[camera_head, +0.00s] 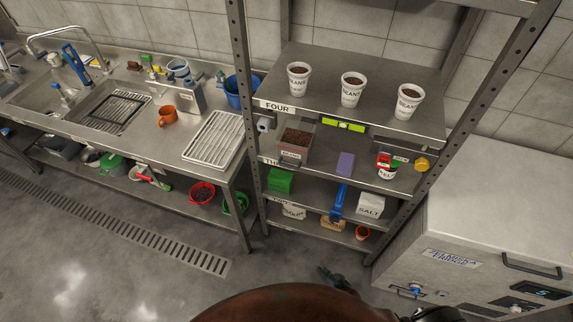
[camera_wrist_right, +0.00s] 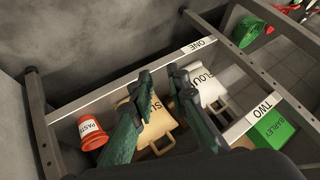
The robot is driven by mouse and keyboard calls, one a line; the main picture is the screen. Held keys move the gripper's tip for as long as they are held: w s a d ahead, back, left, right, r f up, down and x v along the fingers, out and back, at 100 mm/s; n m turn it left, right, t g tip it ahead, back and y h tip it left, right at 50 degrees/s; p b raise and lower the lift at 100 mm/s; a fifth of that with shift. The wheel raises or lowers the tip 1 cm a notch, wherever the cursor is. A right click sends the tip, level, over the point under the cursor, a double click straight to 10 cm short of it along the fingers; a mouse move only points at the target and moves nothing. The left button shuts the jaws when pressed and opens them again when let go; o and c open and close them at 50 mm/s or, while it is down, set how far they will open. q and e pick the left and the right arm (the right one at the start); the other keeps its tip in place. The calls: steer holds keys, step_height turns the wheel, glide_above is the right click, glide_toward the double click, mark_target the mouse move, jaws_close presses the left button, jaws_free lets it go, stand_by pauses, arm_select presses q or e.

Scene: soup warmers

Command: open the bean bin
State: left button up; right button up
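A clear-walled bin of brown beans (camera_head: 294,142) stands at the left end of the shelf below the one marked FOUR in the head view. Its small label is too small to read, and I cannot tell whether a lid covers it. Three white cups marked BEANS (camera_head: 352,90) stand on the shelf above. My right gripper (camera_head: 330,274) is low in front of the rack, well below and apart from the bin. In the right wrist view its two dark green fingers (camera_wrist_right: 158,74) are apart, with nothing held between them. My left gripper is not in view.
The wrist view shows a tan bag (camera_wrist_right: 160,130), a flour bag (camera_wrist_right: 207,88), a red paste pot (camera_wrist_right: 91,132) and a green barley box (camera_wrist_right: 273,130) on the lower shelves. Rack posts (camera_head: 246,110) flank the shelves. A steel cabinet (camera_head: 480,220) stands right; floor in front is clear.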

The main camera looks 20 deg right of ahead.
steer(key=w+a+r+m+t+y+p, duration=0.1)
steer(key=w+a+r+m+t, duration=0.25)
steer(key=w+r, duration=1.2)
steer(key=m+t+y+p, duration=0.1)
steer(key=m+t+y, duration=0.1)
steer(key=m+t, duration=0.4)
glide_toward(287, 166)
steer(key=d+x, duration=0.1)
steer(key=x, duration=0.2)
steer(key=shift+n+t, duration=0.25)
steer(key=shift+n, duration=0.1)
steer(key=x, duration=0.5)
steer(key=f+x, duration=0.1)
steer(key=x, duration=0.1)
steer(key=shift+w+a, duration=0.15)
steer(key=shift+a, duration=0.25)
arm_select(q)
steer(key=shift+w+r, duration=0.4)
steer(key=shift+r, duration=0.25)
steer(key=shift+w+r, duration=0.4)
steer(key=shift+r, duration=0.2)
arm_select(e)
steer(key=shift+r, duration=0.1)
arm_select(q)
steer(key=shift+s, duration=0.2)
arm_select(e)
steer(key=shift+c, duration=0.3)
jaws_close()
